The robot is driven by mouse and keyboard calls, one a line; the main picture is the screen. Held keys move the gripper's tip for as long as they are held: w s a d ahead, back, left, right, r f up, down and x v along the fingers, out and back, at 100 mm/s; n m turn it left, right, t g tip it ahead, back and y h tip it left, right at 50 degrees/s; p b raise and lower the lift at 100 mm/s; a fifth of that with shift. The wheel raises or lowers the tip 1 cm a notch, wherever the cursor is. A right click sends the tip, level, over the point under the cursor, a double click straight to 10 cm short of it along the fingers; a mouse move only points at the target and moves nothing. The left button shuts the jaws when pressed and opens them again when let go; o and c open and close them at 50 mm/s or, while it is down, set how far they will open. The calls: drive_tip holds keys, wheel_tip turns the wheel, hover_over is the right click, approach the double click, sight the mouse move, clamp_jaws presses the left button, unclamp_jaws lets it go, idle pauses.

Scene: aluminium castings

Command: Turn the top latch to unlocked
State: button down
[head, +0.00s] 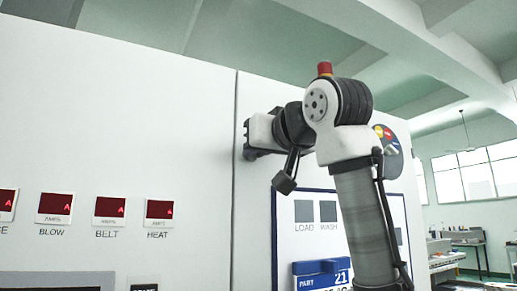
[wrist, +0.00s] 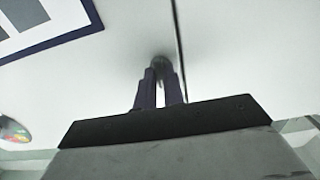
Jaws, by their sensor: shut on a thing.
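The top latch (wrist: 160,61) shows in the wrist view as a small grey knob-like piece on the white panel, just left of a dark seam. My gripper (wrist: 160,76) has its two dark fingers closed around it, one on each side. Its turned position cannot be made out, since the fingertips cover most of it. In the head view my gripper (head: 247,141) is up against the white cabinet front, beside the vertical seam. There the latch is hidden behind the gripper and wrist.
The white cabinet (head: 120,120) fills the left, with red AMPS displays (head: 109,207) low on it. A blue-framed board (head: 304,212) marked LOAD and WASH hangs below my gripper. A round dark panel with coloured buttons (head: 388,150) is behind my arm. Open room lies far right.

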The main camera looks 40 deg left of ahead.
idle(0.5)
drive_tip(key=c, duration=1.5)
unclamp_jaws()
drive_tip(key=b+v, duration=0.4)
drive_tip(key=v, duration=1)
drive_tip(key=shift+a, duration=0.1)
